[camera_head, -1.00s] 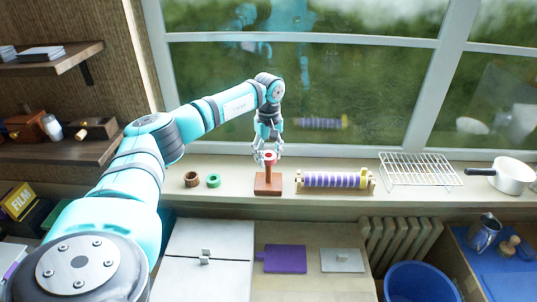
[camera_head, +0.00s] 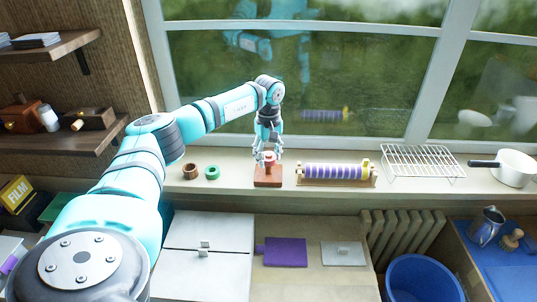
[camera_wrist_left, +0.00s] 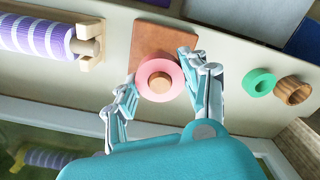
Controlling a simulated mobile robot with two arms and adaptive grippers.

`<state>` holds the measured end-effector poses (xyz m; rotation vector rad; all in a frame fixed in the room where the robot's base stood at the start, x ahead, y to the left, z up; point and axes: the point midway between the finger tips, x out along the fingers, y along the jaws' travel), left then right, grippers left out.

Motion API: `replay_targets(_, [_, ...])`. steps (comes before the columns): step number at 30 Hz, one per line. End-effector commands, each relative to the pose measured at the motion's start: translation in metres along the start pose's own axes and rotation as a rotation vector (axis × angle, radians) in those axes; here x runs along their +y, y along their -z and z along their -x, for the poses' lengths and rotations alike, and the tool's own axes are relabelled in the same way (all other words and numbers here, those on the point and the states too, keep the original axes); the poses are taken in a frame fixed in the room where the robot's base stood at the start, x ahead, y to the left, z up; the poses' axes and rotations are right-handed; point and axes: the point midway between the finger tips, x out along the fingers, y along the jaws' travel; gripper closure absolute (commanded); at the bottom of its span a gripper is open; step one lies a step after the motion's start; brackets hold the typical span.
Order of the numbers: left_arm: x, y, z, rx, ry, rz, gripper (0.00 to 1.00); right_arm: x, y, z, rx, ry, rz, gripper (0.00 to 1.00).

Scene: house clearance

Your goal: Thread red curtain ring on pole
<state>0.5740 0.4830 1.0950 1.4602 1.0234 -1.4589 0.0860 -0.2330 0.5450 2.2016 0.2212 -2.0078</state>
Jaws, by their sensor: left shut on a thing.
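The red curtain ring (camera_wrist_left: 147,72) looks pinkish in the left wrist view, with the brown round top of the pole (camera_wrist_left: 161,83) showing inside its hole. The ring is around the pole. My left gripper (camera_head: 267,157) is shut on the ring, one finger on each side, and points down over the pole. The pole stands upright on a square reddish-brown wooden base (camera_head: 267,181) on the windowsill. In the head view the fingers partly hide the ring and pole, so I cannot tell the exact gap above the base. My right gripper is not in view.
A brown ring (camera_head: 191,171) and a green ring (camera_head: 212,173) lie left of the base. A purple-striped roll (camera_head: 335,171) on a wooden holder stands close on the right. Beyond are a wire rack (camera_head: 420,163) and a white pan (camera_head: 514,168). The window is behind.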

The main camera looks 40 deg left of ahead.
Motion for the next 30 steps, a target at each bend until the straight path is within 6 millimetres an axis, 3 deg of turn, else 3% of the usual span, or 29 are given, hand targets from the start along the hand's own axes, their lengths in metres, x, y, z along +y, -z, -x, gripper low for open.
replay_targets(30, [0.000, 0.000, -0.043, 0.000, 0.000, -0.001, 0.86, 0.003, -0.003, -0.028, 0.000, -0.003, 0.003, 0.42])
